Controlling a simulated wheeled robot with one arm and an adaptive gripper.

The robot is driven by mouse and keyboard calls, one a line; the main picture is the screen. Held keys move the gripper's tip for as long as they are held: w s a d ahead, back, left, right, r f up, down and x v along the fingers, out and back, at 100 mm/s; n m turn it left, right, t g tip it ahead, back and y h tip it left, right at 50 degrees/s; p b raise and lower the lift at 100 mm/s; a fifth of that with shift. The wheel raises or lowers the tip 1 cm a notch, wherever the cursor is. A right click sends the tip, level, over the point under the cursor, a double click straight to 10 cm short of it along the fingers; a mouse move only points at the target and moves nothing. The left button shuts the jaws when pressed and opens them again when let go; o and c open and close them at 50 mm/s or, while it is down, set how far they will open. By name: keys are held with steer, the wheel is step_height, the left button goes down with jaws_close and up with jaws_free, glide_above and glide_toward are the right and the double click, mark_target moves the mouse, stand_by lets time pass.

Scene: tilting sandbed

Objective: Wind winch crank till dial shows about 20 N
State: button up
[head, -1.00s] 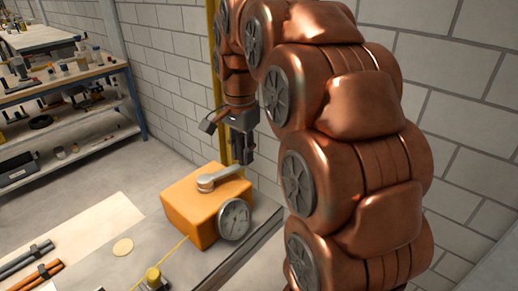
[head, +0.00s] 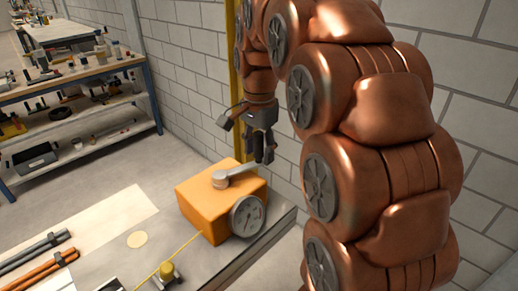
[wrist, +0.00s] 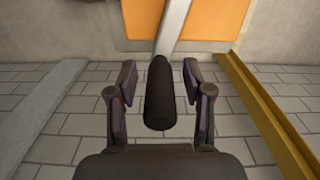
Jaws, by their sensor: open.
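The orange winch box (head: 207,205) sits at the far right end of the bench. Its grey crank arm (head: 238,174) lies across the top and points to the upper right. In the wrist view the dark crank handle (wrist: 159,93) stands between the spread fingers of my gripper (wrist: 159,98), with a gap on both sides. The metal crank arm (wrist: 172,28) leads to the orange box (wrist: 212,20). My gripper also shows in the head view (head: 264,157), where it hides the handle.
A yellow cord (head: 180,246) runs from the box to a yellow-topped fitting (head: 167,271). A yellow post (head: 233,75) stands by the block wall behind my gripper. Loaded shelves (head: 75,105) stand behind.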

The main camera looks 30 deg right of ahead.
steer(key=shift+r, duration=3.75)
